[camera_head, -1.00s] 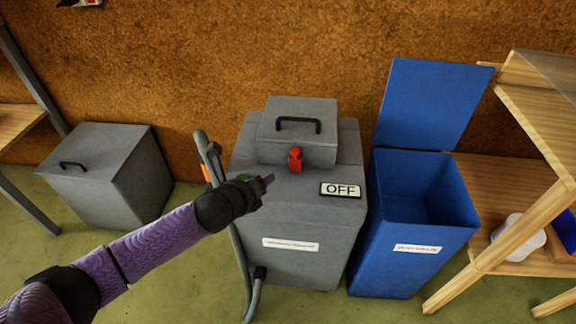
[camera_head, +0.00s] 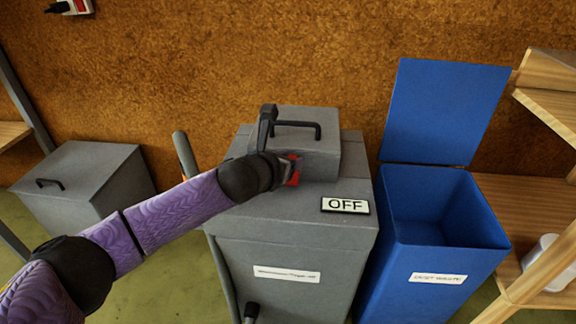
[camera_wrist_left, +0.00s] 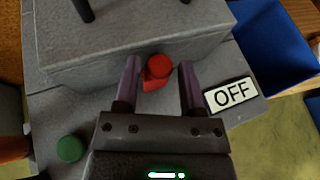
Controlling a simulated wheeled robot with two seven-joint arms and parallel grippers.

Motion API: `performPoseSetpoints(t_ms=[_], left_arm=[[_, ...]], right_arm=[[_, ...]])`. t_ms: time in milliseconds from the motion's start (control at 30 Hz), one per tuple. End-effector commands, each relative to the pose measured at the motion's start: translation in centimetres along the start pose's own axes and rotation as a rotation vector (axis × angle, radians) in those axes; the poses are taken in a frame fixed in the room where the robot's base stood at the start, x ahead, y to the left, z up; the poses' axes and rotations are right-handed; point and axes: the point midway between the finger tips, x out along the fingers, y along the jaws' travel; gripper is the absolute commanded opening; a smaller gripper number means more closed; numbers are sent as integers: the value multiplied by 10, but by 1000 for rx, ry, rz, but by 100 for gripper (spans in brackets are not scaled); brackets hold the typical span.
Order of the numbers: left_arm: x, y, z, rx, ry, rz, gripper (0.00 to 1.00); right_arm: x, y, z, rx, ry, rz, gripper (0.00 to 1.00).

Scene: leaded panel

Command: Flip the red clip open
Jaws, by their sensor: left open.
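The red clip (camera_head: 294,171) is on the front of the grey lidded box (camera_head: 325,160) on top of the grey machine. In the head view it is partly hidden behind my left gripper (camera_head: 288,170). In the left wrist view the red clip (camera_wrist_left: 157,70) shows between and just beyond the tips of my open left gripper (camera_wrist_left: 157,75), nearer the left finger. I cannot tell whether the fingers touch it. The lid's black handle (camera_head: 300,126) is above. My right gripper is in neither view.
An OFF sign (camera_head: 345,205) lies on the machine top, right of the clip. A green knob (camera_wrist_left: 70,148) sits to the left in the wrist view. An open blue bin (camera_head: 440,255) stands at right, beside a wooden shelf (camera_head: 545,190). A grey box (camera_head: 85,190) stands at left.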

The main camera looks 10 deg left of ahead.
Motion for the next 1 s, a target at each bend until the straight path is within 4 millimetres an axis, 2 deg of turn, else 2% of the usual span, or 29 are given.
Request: performPoseSetpoints(t_ms=[167, 400, 433, 1000], left_arm=[[-1, 0, 1, -1, -1, 0, 52], [-1, 0, 1, -1, 0, 0, 3], [-1, 0, 1, -2, 0, 0, 0], [0, 0, 0, -2, 1, 0, 0]], right_arm=[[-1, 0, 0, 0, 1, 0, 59], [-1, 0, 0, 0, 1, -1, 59], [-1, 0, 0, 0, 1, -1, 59], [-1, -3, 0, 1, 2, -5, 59]])
